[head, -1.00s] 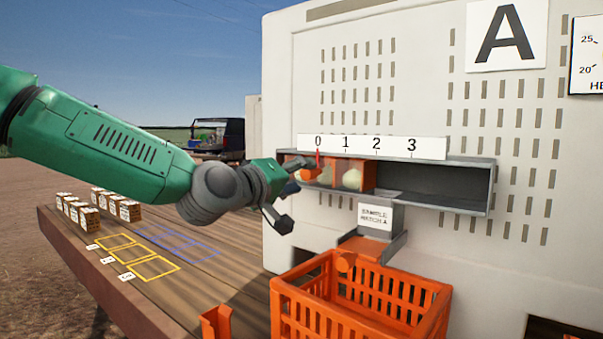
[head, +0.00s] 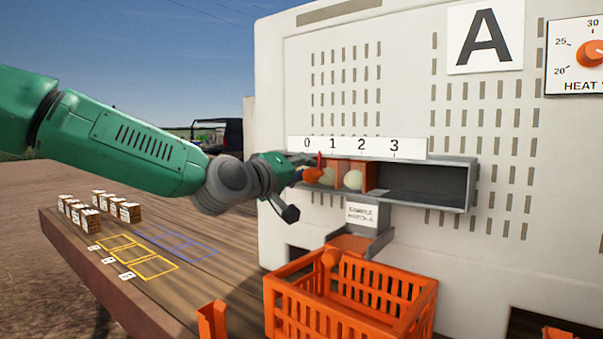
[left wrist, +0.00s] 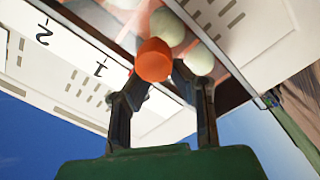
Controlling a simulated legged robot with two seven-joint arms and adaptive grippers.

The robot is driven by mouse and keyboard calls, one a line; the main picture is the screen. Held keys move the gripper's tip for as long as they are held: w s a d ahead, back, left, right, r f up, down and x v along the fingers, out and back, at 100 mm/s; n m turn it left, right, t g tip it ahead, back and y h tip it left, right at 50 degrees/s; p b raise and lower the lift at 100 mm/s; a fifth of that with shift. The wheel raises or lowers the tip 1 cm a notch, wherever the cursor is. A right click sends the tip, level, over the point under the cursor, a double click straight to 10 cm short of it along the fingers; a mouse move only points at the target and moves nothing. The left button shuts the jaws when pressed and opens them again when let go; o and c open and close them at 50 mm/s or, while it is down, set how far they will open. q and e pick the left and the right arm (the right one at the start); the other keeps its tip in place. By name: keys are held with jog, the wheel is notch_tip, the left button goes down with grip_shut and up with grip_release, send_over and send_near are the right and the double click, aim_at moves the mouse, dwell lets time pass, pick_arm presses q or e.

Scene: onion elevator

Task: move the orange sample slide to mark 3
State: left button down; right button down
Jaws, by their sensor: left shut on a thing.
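The orange sample slide (head: 371,176) sits in a grey trough (head: 425,202) under the number strip (head: 362,147). Its red pointer (head: 320,160) stands between 0 and 1, to the left of mark 3 (head: 394,147). My left gripper (head: 304,170) is at the trough's left end, shut on the slide's orange knob (head: 313,175). In the left wrist view the knob (left wrist: 153,60) shows at the fingertips (left wrist: 158,76). Two pale onions (head: 353,180) rest in the slide. My right gripper is out of view.
The trough right of the slide is empty. A labelled chute (head: 362,213) hangs below it, over an orange crate (head: 350,296). Small labelled boxes (head: 91,221) and taped outlines (head: 150,267) are on the wooden deck at left.

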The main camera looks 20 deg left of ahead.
pick_arm(q)
jog(key=shift+f, duration=0.75)
jog(key=shift+w+a+f, duration=0.2)
jog(key=shift+a+f, duration=0.15)
jog(key=shift+f, duration=0.05)
jog(key=c, duration=1.6)
grip_release()
jog(key=shift+a, duration=0.35)
jog(key=o, duration=0.3)
jog(key=shift+w, duration=0.2)
jog(key=shift+w+d+r, duration=0.15)
jog(key=shift+d+r, duration=0.15)
jog(key=shift+d, duration=0.35)
jog(key=shift+s+d+r, duration=0.15)
jog(key=shift+s, duration=0.15)
jog(key=shift+v, duration=5.55)
